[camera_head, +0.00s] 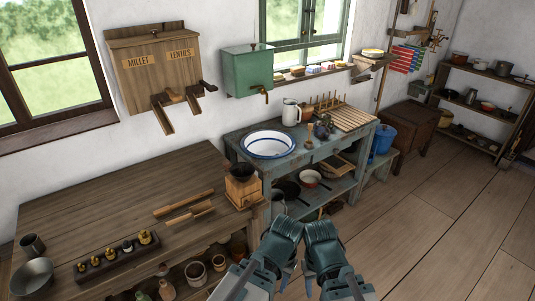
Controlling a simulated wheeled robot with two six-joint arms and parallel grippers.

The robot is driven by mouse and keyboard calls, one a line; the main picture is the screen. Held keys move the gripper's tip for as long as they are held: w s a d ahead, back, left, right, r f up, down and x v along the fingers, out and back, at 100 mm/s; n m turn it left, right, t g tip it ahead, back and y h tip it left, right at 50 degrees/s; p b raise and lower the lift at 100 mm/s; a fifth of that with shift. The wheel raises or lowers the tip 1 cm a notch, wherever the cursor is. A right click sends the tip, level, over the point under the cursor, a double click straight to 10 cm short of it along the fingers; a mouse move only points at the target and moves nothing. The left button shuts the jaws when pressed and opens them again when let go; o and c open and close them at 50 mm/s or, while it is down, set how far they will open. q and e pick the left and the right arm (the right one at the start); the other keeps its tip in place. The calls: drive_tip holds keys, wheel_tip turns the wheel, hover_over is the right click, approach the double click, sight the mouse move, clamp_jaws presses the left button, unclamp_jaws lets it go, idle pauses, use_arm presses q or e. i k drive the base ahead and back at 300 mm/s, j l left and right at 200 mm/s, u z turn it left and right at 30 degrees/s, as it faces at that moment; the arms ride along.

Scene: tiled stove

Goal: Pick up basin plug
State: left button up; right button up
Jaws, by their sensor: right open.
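I cannot make out the basin plug in this view. A white basin with a blue rim (268,144) sits on the worn blue-green washstand (238,141). Small dark objects (322,128) stand right of the basin, too small to tell apart. My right gripper (321,232) is at the bottom middle, in front of the washstand, open, with nothing seen in it. My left gripper (284,232) is close beside it on the left. Its jaws are too unclear to tell open from shut.
A green water tank (247,70) hangs above the basin. A white jug (291,112) and slatted board (348,118) stand behind. Floor at the right is clear.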

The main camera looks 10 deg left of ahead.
sight(310, 126)
drive_tip(key=i+l, duration=0.3)
drive_tip(key=i, duration=0.2)
drive_tip(key=i+l, duration=0.25)
drive_tip(key=i, duration=0.3)
drive_tip(key=i+l, duration=0.3)
drive_tip(key=i, duration=0.2)
drive_tip(key=i+l, duration=0.25)
drive_tip(key=i, duration=0.25)
drive_tip(key=i+l+u, duration=0.25)
drive_tip(key=i, duration=0.25)
drive_tip(key=l+u, duration=0.1)
drive_tip(key=u, duration=1.1)
